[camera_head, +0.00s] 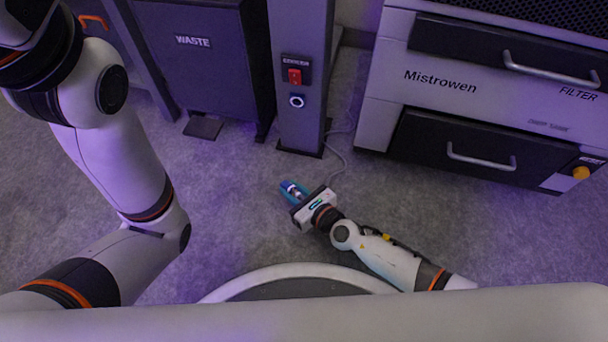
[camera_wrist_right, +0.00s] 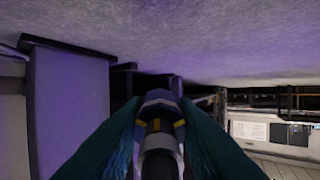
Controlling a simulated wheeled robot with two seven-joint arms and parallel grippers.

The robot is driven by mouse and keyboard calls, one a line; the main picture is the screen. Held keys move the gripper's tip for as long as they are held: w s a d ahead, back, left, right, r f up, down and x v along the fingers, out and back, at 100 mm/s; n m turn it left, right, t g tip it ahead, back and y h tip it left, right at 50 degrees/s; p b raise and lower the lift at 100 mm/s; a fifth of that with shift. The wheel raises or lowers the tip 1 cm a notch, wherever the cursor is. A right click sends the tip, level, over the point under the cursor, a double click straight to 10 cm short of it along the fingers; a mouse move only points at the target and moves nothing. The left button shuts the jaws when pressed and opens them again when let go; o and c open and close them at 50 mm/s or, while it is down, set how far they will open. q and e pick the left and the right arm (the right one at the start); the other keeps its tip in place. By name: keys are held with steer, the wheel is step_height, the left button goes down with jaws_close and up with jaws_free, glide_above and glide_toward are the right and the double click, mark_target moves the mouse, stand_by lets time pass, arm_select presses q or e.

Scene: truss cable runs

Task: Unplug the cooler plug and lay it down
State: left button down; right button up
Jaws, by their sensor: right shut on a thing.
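My right gripper (camera_head: 290,188) is low over the floor, in front of the post (camera_head: 302,75) and apart from it. Its blue fingers are shut on the cooler plug (camera_wrist_right: 160,130), a grey and dark cylinder with a yellow mark in the right wrist view. In the head view a small pale part of the plug shows between the fingers; the rest is hidden. The post carries a round socket (camera_head: 297,101) with nothing in it, below a red switch (camera_head: 295,76). I cannot tell whether the plug touches the floor. My left gripper is out of view.
A thin cable (camera_head: 340,157) runs from behind the post towards my right gripper. A dark waste bin (camera_head: 200,60) stands left of the post. The Mistrowen cabinet (camera_head: 385,100) with handled drawers stands at the right. The carpeted floor (camera_head: 235,185) left of the gripper is clear.

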steer(key=shift+a+f+b, duration=0.1)
steer(key=shift+f+b, duration=0.65)
steer(key=shift+f, duration=0.05)
step_height(320, 180, down, 5)
steer(key=b, duration=0.5)
steer(key=shift+f, duration=0.15)
steer(key=o, duration=1.1)
steer(key=shift+s, duration=0.1)
steer(key=p+v, duration=0.3)
steer(key=v, duration=0.9)
